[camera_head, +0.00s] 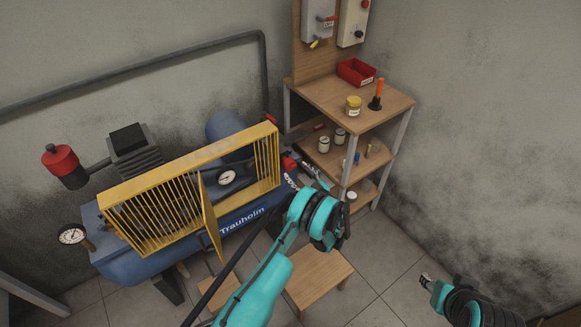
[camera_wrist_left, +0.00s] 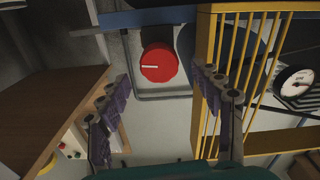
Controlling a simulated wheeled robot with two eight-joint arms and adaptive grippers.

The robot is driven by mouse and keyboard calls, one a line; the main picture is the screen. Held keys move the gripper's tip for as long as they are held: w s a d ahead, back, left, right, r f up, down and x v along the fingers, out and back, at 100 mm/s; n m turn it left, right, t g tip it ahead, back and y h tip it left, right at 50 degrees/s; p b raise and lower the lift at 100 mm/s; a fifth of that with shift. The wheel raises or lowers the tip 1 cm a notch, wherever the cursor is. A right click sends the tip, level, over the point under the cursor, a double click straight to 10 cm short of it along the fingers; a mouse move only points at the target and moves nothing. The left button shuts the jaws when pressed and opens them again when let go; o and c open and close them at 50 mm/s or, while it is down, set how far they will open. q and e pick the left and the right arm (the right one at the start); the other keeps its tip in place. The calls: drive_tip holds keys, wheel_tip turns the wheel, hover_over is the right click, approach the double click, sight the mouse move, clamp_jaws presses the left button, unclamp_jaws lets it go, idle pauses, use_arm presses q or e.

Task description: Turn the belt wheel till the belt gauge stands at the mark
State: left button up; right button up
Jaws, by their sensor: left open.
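The belt wheel, a round red knob with a white line (camera_wrist_left: 158,63), shows between my left fingers in the left wrist view; its line points left. In the head view a red part (camera_head: 289,163), probably this knob, shows at the compressor's right end. My left gripper (camera_head: 304,178) is open beside it; in the wrist view its fingers (camera_wrist_left: 160,88) stand apart, with no visible contact with the knob. A white dial gauge (camera_head: 227,178) sits behind the yellow guard and also shows in the wrist view (camera_wrist_left: 295,83); its reading is too small to tell. My right gripper (camera_head: 425,281) is at lower right.
The yellow guard (camera_head: 150,190) stands on the blue compressor (camera_head: 125,268), its door panel swung outward. It rises close to my left gripper in the wrist view (camera_wrist_left: 205,30). A wooden shelf (camera_head: 325,92) with jars stands right. A stool (camera_head: 322,278) is below my arm.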

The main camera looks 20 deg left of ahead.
sight(291, 166)
use_arm(q)
drive_tip(key=b+x, duration=0.1)
drive_tip(key=x, duration=0.4)
drive_tip(key=shift+c, duration=0.4)
drive_tip(key=c, duration=1.1)
